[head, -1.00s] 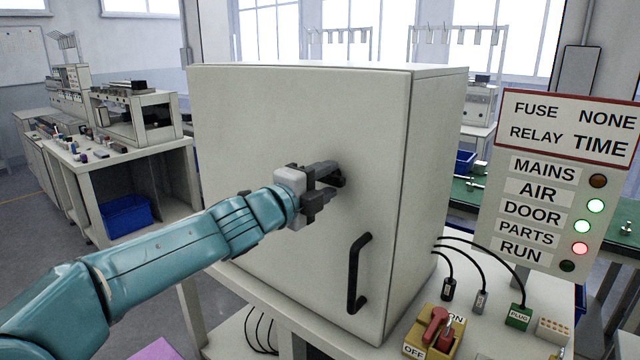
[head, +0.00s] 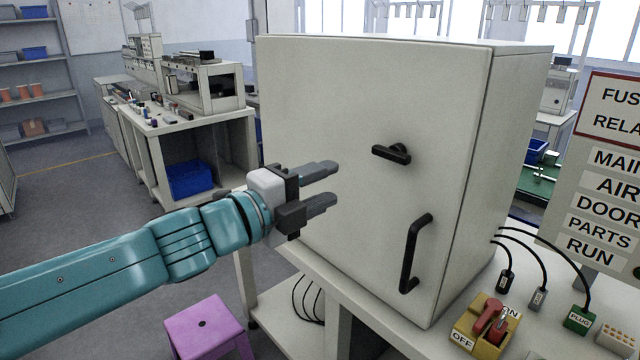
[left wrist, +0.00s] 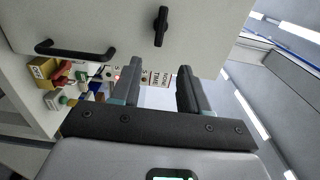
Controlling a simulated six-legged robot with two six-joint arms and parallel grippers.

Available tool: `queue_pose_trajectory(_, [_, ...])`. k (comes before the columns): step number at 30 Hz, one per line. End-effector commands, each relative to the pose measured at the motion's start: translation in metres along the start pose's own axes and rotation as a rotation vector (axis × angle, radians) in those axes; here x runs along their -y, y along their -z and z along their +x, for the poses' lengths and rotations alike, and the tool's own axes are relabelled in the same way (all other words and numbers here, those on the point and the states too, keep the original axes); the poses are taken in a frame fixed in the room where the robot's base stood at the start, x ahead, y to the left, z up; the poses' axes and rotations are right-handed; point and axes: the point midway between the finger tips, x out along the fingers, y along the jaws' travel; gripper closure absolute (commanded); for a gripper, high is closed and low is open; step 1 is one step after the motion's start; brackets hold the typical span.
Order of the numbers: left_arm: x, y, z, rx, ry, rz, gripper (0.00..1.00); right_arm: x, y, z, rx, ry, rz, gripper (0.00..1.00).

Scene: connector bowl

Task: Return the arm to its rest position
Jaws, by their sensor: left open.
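My left gripper (head: 322,188) is open and empty in front of the cabinet door, to the left of the black latch handle (head: 391,154) and apart from it. Its two fingers also show in the left wrist view (left wrist: 158,92). The cabinet (head: 370,100) is a pale box with its door shut. The latch handle lies nearly level in the head view and also shows in the left wrist view (left wrist: 160,26). A black pull handle (head: 414,254) is fixed lower on the door. My right gripper is not in view.
A red switch (head: 490,316) on a yellow base stands on the bench right of the cabinet, near several cabled plugs (head: 579,320). A label panel (head: 610,180) stands at the right. A purple stool (head: 207,328) is below my left arm. The floor at left is clear.

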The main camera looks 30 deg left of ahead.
Motion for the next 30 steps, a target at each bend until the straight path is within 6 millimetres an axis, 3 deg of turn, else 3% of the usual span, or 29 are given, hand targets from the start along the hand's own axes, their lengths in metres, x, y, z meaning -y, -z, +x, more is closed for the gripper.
queue_pose_trajectory(13, [0.001,-0.001,0.0,0.002,-0.001,0.0,0.55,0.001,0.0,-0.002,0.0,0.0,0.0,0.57])
queue_pose_trajectory(17, [-0.028,-0.003,0.021,-0.013,-0.074,-0.031,0.55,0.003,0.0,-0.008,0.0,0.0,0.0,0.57])
queue_pose_trajectory(20, [-0.088,0.003,0.049,-0.047,-0.201,-0.099,0.55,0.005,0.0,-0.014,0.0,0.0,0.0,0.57])
queue_pose_trajectory(24, [-0.202,0.027,0.071,-0.068,-0.423,-0.326,0.55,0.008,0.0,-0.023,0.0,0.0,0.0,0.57])
queue_pose_trajectory(27, [-0.283,0.051,0.068,-0.035,-0.587,-0.551,0.55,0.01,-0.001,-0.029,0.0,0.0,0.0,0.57])
queue_pose_trajectory(30, [-0.36,0.08,0.048,0.049,-0.758,-0.802,0.55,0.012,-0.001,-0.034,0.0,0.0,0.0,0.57])
